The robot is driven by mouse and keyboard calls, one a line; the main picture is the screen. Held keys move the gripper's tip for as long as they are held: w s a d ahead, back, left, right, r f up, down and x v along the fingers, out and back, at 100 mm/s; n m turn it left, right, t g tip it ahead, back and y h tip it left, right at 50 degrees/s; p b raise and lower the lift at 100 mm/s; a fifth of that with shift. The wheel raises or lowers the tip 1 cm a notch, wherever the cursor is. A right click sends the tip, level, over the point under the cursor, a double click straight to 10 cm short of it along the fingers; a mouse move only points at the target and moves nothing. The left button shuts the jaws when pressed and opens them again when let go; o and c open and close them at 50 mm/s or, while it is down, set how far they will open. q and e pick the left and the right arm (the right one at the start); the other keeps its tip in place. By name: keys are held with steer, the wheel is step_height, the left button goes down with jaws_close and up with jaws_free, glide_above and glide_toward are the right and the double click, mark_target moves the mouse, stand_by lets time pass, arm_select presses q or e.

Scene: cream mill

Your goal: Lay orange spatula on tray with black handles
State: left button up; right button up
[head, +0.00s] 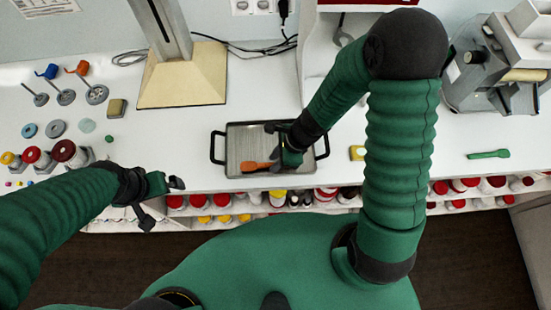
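The orange spatula (254,166) lies over the inside of the grey tray with black handles (240,131), near the tray's front edge. It appears to rest on the tray floor. My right gripper (273,148) is above the right half of the tray. Its fingers are spread apart, one towards the back and one close to the right end of the spatula, which it partly hides. I cannot tell whether that finger touches the spatula. My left gripper (163,203) is open and empty in front of the table edge, left of the tray.
A yellow block (357,153) is right of the tray, and a green spatula (489,154) lies further right. A beige-based stand (185,75) is behind the tray. Jars (68,152) and rollers (65,97) are at left. A shelf of jars (222,201) runs below the table edge.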

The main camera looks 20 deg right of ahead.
steer(key=o, duration=0.3)
arm_select(q)
steer(key=shift+a, duration=0.1)
arm_select(e)
steer(key=shift+a, duration=0.1)
arm_select(q)
steer(key=shift+a, duration=0.2)
arm_select(e)
steer(key=shift+a, duration=0.15)
